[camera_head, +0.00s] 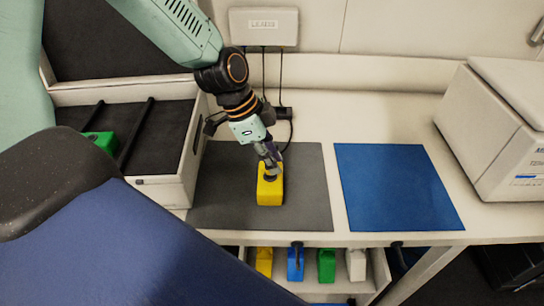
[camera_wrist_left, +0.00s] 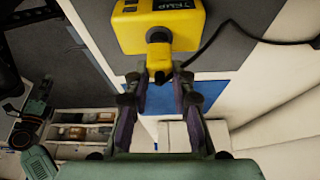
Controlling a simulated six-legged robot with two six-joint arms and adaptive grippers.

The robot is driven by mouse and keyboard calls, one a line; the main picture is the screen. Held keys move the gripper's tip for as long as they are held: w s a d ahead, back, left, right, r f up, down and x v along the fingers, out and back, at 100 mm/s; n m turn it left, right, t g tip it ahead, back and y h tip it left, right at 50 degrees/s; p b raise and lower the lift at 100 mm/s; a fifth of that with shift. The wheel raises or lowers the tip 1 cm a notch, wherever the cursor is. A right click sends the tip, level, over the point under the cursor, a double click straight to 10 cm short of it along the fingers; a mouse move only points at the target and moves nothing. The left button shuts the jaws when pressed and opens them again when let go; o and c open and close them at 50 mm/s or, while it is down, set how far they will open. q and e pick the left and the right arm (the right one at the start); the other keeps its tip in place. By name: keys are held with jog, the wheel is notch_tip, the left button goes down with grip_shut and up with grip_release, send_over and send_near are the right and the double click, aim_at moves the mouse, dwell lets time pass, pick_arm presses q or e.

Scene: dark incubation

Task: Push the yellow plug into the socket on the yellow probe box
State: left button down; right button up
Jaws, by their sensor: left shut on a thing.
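The yellow probe box (camera_head: 269,194) stands on the grey mat (camera_head: 312,205). It also shows at the top of the left wrist view (camera_wrist_left: 185,32), with a dark label on it. My left gripper (camera_head: 269,160) reaches down at the box's far upper end. In the left wrist view, its fingertips (camera_wrist_left: 157,78) are closed around the yellow plug (camera_wrist_left: 158,58), whose dark cable runs off to the right. The plug's dark end meets the box face, where the socket is hidden; I cannot tell how deep it sits. My right gripper is not in view.
A white lead box (camera_head: 263,26) hangs on the wall, its cables dropping to a black holder (camera_head: 281,112). A bare blue mat (camera_head: 396,190) lies right of the grey one. A white drawer unit (camera_head: 165,190) is left, a white machine (camera_head: 490,140) right.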

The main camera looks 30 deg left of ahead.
pick_arm(q)
jog(key=shift+s+a, duration=0.1)
jog(key=shift+f+b, duration=0.35)
jog(key=shift+f, duration=0.25)
dwell(0.6)
jog(key=c, duration=1.1)
grip_release()
jog(key=shift+o, duration=0.2)
jog(key=v, duration=1.2)
